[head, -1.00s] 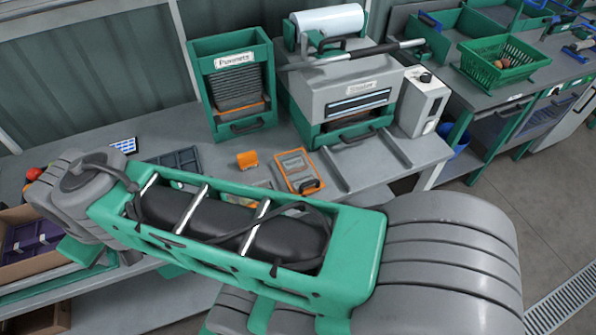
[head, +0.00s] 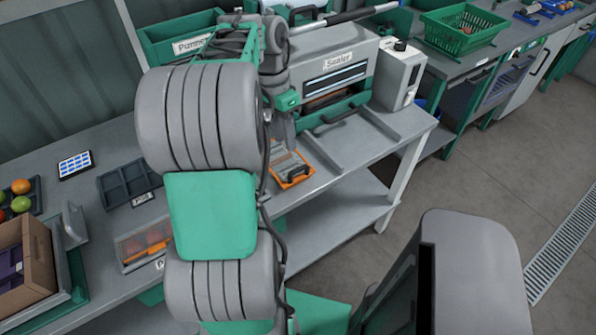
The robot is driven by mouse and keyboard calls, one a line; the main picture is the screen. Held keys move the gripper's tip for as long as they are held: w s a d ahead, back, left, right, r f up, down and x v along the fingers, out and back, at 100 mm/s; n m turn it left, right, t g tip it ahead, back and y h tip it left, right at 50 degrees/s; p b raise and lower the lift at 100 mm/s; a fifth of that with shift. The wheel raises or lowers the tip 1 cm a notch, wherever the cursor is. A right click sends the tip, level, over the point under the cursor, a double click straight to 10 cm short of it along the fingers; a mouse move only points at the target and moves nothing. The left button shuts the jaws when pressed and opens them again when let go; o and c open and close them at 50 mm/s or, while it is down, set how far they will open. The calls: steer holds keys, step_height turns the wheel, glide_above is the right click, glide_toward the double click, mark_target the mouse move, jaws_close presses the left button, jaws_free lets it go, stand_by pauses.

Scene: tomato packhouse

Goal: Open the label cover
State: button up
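An orange-framed, flat box with a clear lid and a dark handle (head: 293,174) lies on the bench in front of the sealer. It looks like the label cover, but its lettering is too small to read. Its lid appears down, and my arm hides its left and back parts. My gripper (head: 284,132) points down just behind and above this box. Its fingertips are small and partly hidden, so I cannot tell whether they are open or touch the box.
The sealer (head: 335,60) stands right behind my gripper. The punnet holder (head: 165,42) is at the back left. A black tray (head: 128,185), a clear box with an orange strip (head: 147,250) and a cardboard box (head: 32,265) are on the left.

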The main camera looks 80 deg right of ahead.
mark_target(299, 168)
steer(key=shift+m, duration=0.6)
steer(key=s+f, duration=0.1)
steer(key=f, duration=0.1)
steer(key=s+f, duration=0.1)
steer(key=f, duration=0.2)
steer(key=s+f+b, duration=0.1)
steer(key=f, duration=0.2)
steer(key=shift+s+a+f, duration=0.1)
steer(key=shift+s+f, duration=0.1)
steer(key=shift+s, duration=0.05)
steer(key=shift+c, duration=0.4)
jaws_close()
